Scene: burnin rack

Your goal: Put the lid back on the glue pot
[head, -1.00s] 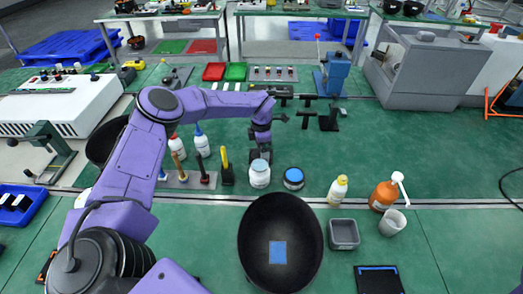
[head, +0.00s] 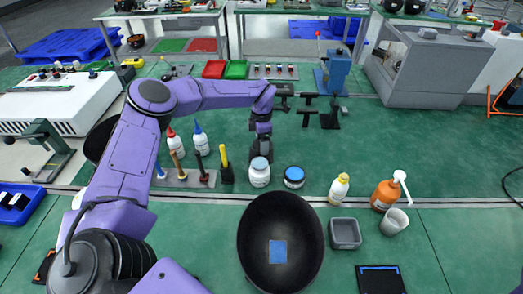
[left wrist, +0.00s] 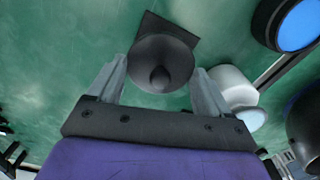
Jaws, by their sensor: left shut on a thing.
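In the left wrist view a dark grey domed lid (left wrist: 163,62) with a round knob sits between the fingertips of my left gripper (left wrist: 162,80). A dark square-cornered form (left wrist: 160,23) shows behind the lid; I cannot tell whether it is the glue pot, or whether the lid touches it. In the head view my left gripper (head: 262,148) points down just behind a white jar (head: 260,175), and the lid is mostly hidden there. The white jar (left wrist: 232,88) also shows right of the fingers in the wrist view. My right gripper is not in view.
A blue-topped can (head: 294,176) stands right of the jar. Brushes in a holder (head: 188,178) and two white bottles (head: 201,142) stand to the left. A yellow-capped bottle (head: 339,188), an orange pump bottle (head: 384,195) and a grey square tray (head: 345,233) are to the right.

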